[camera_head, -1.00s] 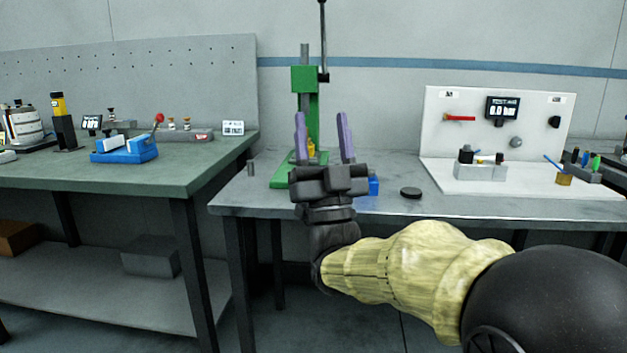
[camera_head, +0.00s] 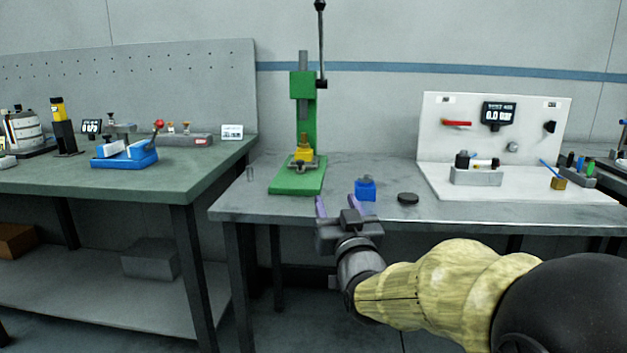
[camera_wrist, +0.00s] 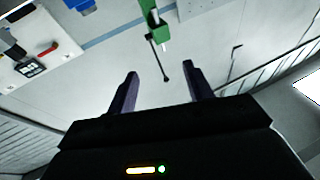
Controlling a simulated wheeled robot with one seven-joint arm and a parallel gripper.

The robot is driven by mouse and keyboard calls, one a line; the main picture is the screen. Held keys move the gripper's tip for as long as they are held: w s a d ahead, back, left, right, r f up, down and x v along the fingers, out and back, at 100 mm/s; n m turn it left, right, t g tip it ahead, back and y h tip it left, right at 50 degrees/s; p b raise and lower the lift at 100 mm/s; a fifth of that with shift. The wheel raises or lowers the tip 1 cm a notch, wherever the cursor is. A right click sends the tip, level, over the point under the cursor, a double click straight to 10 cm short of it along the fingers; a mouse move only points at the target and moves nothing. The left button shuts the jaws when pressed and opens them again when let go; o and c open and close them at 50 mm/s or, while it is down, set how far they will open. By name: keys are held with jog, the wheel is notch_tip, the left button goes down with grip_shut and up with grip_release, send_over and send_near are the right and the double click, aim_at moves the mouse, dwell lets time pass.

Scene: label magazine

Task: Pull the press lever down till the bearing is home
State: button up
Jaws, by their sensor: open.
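The green arbor press (camera_head: 305,110) stands on the grey bench, with its green base plate (camera_head: 290,183) near the bench's left part. Its dark lever (camera_head: 321,45) points almost straight up from the right of the press head, with its top near the upper picture edge. A yellow part (camera_head: 303,153) sits on the base under the grey ram. My gripper (camera_head: 337,206) is open and empty at the bench's front edge, below and right of the press, well away from the lever. In the wrist view, the lever (camera_wrist: 159,60) shows beyond my open fingers (camera_wrist: 161,88).
A blue block (camera_head: 366,190) and a black disc (camera_head: 408,198) lie on the bench close to my gripper. A white panel (camera_head: 540,120) with a display stands at the right. A green-topped table (camera_head: 180,185) stands at the left.

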jog(key=s+d+f+g+h+p, duration=0.1)
jog(key=s+d+f+g, duration=0.15)
jog(key=f, duration=0.35)
jog(key=s+d+f+g+h, duration=0.1)
jog(key=s+f+g, duration=0.1)
jog(key=f+g, duration=0.25)
jog(key=s+d+f+g+h+p, duration=0.1)
jog(key=s+d+f+g, duration=0.1)
jog(key=f, duration=0.5)
jog(key=s+d+f+m+g+h+p, duration=0.15)
jog(key=s+f+g, duration=0.25)
jog(key=s, duration=0.4)
jog(key=s+d+f+g+y, duration=0.1)
jog(key=s+d+f+g, duration=0.2)
jog(key=s+f+g, duration=0.3)
notch_tip(320, 180, up, 39)
jog(key=s+t+p, duration=0.1)
jog(key=s+p, duration=0.1)
jog(key=p, duration=3.6)
jog(key=shift+d, duration=0.2)
jog(key=shift+f+h, duration=0.1)
jog(key=shift+h, duration=0.15)
